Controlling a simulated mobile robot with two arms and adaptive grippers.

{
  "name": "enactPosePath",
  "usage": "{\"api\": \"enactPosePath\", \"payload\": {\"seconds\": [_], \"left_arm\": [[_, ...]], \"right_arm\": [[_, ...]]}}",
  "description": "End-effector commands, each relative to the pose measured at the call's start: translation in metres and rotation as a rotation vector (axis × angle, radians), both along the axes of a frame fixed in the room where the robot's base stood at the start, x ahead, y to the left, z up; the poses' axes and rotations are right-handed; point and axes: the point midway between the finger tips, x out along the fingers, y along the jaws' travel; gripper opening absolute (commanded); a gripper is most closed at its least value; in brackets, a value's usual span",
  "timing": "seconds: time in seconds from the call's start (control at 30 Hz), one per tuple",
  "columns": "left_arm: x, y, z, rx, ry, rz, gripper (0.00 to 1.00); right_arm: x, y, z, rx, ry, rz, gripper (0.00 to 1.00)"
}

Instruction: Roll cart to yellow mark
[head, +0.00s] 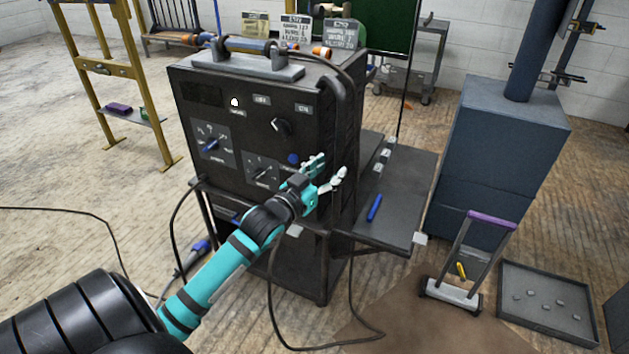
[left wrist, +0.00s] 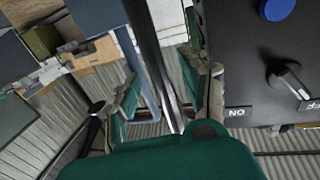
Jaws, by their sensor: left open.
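A black boxy machine (head: 245,115) with knobs and labels stands on a dark wheeled-looking cart with a side shelf (head: 408,185) at its right; the wheels are not clear. My left gripper (head: 328,168) is open in front of the machine's right front edge, near its lower knobs. In the left wrist view my left gripper (left wrist: 168,90) has its fingers apart, with a dark upright bar (left wrist: 152,55) showing between them; I cannot tell if they touch it. The machine's panel (left wrist: 255,60) is close at the right there. I see no clear yellow floor mark.
A yellow stand (head: 95,70) is at the back left. A blue-grey cabinet (head: 500,150), a purple-handled frame (head: 491,219) and a low grey tray (head: 545,328) are at the right. A cable (head: 378,325) lies on the floor in front. Open floor lies at left.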

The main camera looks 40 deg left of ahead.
Motion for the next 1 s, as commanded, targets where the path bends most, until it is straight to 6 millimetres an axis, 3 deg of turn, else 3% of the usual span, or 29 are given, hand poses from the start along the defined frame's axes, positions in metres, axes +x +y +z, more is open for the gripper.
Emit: {"api": "enactPosePath", "payload": {"seconds": [0.1,0.33,1.0], "left_arm": [[-0.027,-0.001,-0.002,-0.001,0.003,0.0,0.46],[-0.057,-0.002,0.0,-0.001,0.0,0.001,0.46],[-0.063,-0.002,0.0,0.0,0.0,0.001,0.46]], "right_arm": [[0.0,0.0,0.0,0.0,0.0,0.0,0.46],[0.0,0.0,0.0,0.0,0.0,0.0,0.46],[0.0,0.0,0.0,0.0,0.0,0.001,0.46]]}}
